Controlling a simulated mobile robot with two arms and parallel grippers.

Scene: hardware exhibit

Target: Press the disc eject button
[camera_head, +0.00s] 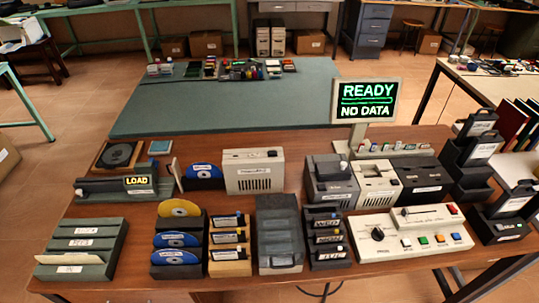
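A beige control panel (415,233) stands at the front right of the brown table. It carries a black dial (378,234), a slider, a red button (452,209) and a row of small coloured buttons (439,238). A grey device (118,188) with a lit yellow "LOAD" sign stands at the left, with a small white knob at its left end. A beige drive-like box (253,171) stands at the middle back, beside a blue disc (203,170) in a dark holder. I cannot tell which button is the disc eject button. Neither gripper is in view.
A sign (366,101) reads "READY NO DATA". Disc racks (178,256), an empty-looking grey rack (279,233), card trays (82,247) and grey boxes (330,180) crowd the brown table. A green-topped table (225,102) behind has wide free room.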

